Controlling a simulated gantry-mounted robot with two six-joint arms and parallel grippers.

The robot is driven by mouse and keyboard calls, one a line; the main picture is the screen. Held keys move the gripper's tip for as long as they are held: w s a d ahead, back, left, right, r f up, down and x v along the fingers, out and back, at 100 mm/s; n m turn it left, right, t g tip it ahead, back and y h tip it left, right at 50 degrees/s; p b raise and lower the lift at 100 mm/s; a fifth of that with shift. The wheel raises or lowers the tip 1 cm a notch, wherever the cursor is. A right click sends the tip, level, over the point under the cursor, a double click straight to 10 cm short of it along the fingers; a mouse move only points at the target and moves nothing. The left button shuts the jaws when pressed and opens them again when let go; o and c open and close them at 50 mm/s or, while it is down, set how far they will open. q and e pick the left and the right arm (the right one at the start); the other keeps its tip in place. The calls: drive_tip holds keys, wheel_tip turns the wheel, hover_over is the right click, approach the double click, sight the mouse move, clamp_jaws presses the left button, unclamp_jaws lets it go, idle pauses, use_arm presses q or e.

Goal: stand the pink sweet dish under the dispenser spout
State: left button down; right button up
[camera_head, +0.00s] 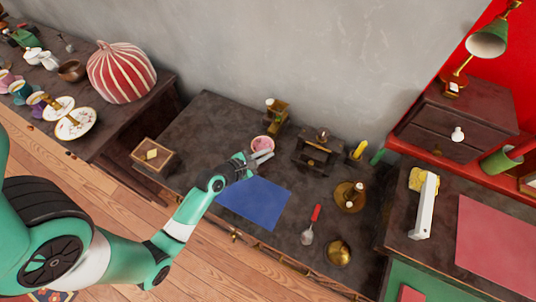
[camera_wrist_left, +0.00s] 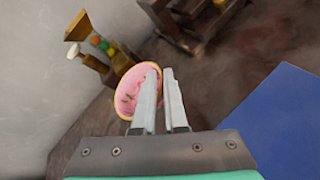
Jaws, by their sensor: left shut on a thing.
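The pink sweet dish (camera_head: 262,143) is a small round bowl with a pale rim, near the back of the middle table. It also shows in the left wrist view (camera_wrist_left: 128,88), with dark specks inside. My left gripper (camera_head: 268,156) is shut on its near rim; its two fingers (camera_wrist_left: 163,72) show close together there, one covering part of the dish. I cannot tell whether the dish touches the table. The dispenser (camera_head: 276,112), wooden with brass parts, stands just behind the dish. In the left wrist view it shows coloured balls (camera_wrist_left: 101,44). Its spout is not clear. My right gripper is out of view.
A blue mat (camera_head: 256,203) lies in front of the dish. A dark wooden stand (camera_head: 316,152) is to the right of the dispenser. A wooden box (camera_head: 153,155) sits at the table's left end. The table top between box and dish is clear.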

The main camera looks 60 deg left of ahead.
sight(275, 149)
use_arm(q)
drive_tip(key=shift+f+b, duration=1.85)
drive_tip(key=shift+b, duration=0.1)
drive_tip(key=shift+w+a+r, duration=0.15)
drive_tip(key=shift+w+a, duration=0.7)
drive_tip(key=shift+w, duration=0.3)
drive_tip(key=shift+w+a, duration=0.75)
drive_tip(key=shift+w, duration=0.2)
drive_tip(key=shift+w+a, duration=0.7)
drive_tip(key=shift+w, duration=0.2)
drive_tip(key=shift+f, duration=0.35)
drive_tip(key=c, duration=0.9)
unclamp_jaws()
drive_tip(key=shift+d, duration=0.1)
drive_tip(key=shift+r, duration=0.1)
